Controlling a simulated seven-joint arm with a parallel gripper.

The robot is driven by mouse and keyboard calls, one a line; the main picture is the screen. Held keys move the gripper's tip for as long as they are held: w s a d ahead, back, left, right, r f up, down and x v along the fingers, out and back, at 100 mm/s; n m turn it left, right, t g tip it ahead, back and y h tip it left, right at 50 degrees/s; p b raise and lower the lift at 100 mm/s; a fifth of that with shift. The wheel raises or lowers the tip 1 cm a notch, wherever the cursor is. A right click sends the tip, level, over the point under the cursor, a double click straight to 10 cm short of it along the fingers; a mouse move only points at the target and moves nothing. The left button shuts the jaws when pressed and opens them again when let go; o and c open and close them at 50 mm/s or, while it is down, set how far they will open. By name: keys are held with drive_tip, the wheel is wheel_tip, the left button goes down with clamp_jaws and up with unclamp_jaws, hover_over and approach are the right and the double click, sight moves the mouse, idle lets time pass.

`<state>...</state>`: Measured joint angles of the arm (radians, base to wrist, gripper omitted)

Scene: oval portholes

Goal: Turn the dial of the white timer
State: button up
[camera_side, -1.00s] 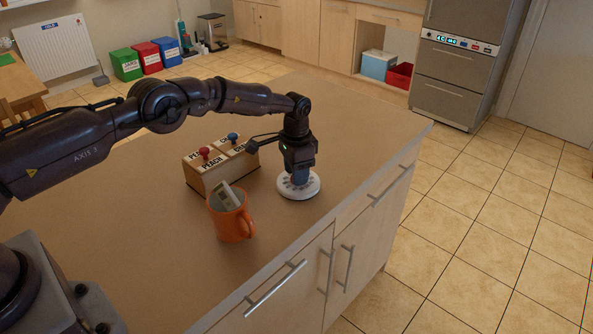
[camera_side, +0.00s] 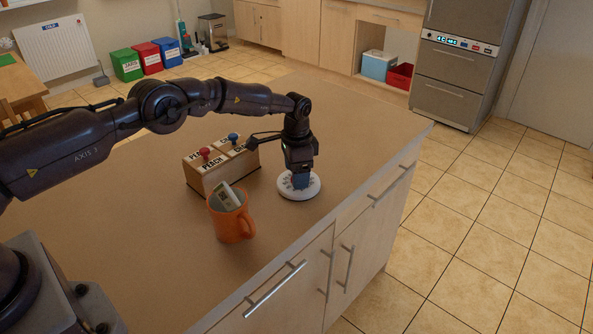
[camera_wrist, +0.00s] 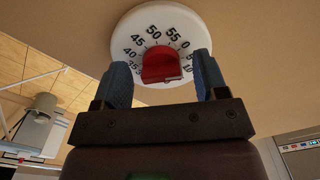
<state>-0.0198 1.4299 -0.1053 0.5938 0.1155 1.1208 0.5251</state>
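The white timer (camera_side: 313,190) lies flat on the counter near its front edge, under my gripper (camera_side: 301,182). In the wrist view the timer (camera_wrist: 122,35) shows black numbers around a red dial (camera_wrist: 160,64). My gripper (camera_wrist: 161,63) has its two blue fingers apart, one on each side of the red dial, with a gap showing on both sides. In the side view the fingers hide most of the dial, and I cannot tell how far down they reach beside it.
An orange mug (camera_side: 232,222) with a pale item in it stands left of the timer. A wooden box (camera_side: 215,172) with red and blue knobs and fruit labels stands behind the mug. The counter's front edge (camera_side: 345,200) is close to the timer. The back of the counter is clear.

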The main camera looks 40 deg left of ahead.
wheel_tip(320, 180, up, 13)
idle(0.6)
drive_tip(key=s+r+n+t, duration=0.2)
drive_tip(key=s+r, duration=0.4)
drive_tip(key=s, duration=0.7)
drive_tip(key=s+r+n+t, duration=0.1)
drive_tip(key=s+r+n, duration=0.1)
drive_tip(key=s+r, duration=0.5)
drive_tip(key=s+r+n+t, duration=0.2)
drive_tip(key=s+r, duration=0.4)
drive_tip(key=s, duration=1.2)
drive_tip(key=shift+s+a+r+n+t, duration=0.15)
drive_tip(key=shift+s+a+n+t, duration=0.15)
drive_tip(key=shift+s+a, duration=0.05)
